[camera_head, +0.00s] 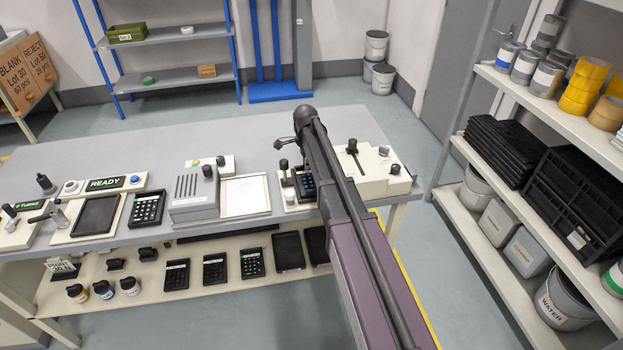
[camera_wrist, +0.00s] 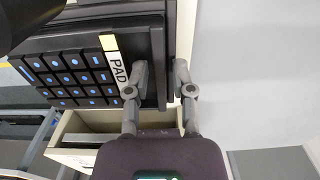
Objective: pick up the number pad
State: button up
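A black number pad with blue-marked keys (camera_head: 306,184) is on the work table, partly hidden behind my arm. In the wrist view the number pad (camera_wrist: 72,76) fills the upper left, and a yellow and white strip reading PAD runs along its right side. My gripper (camera_wrist: 163,80) is open, its two grey fingers apart. The left finger overlaps the pad's right border, and the right finger lies beyond its dark edge. I cannot tell whether either finger touches it.
The grey table (camera_head: 240,141) also carries another black keypad (camera_head: 147,208), a grey box (camera_head: 194,193), a white panel (camera_head: 245,196) and a cream lever unit (camera_head: 370,172). Several keypads lie on the lower shelf (camera_head: 130,298). A loaded shelf rack (camera_head: 555,110) stands at the right.

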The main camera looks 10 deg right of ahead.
grip_shut()
jog(key=shift+r, duration=0.15)
notch_tip(320, 180, up, 3)
jog(key=p, duration=0.3)
jog(key=shift+r+p, duration=0.2)
jog(key=shift+p, duration=0.15)
jog(key=s, duration=0.5)
jog(key=s+a+r+p, duration=0.1)
jog(key=s, duration=1)
jog(key=shift+a+r, duration=0.15)
jog(key=shift+a, duration=0.1)
jog(key=shift+s, duration=0.1)
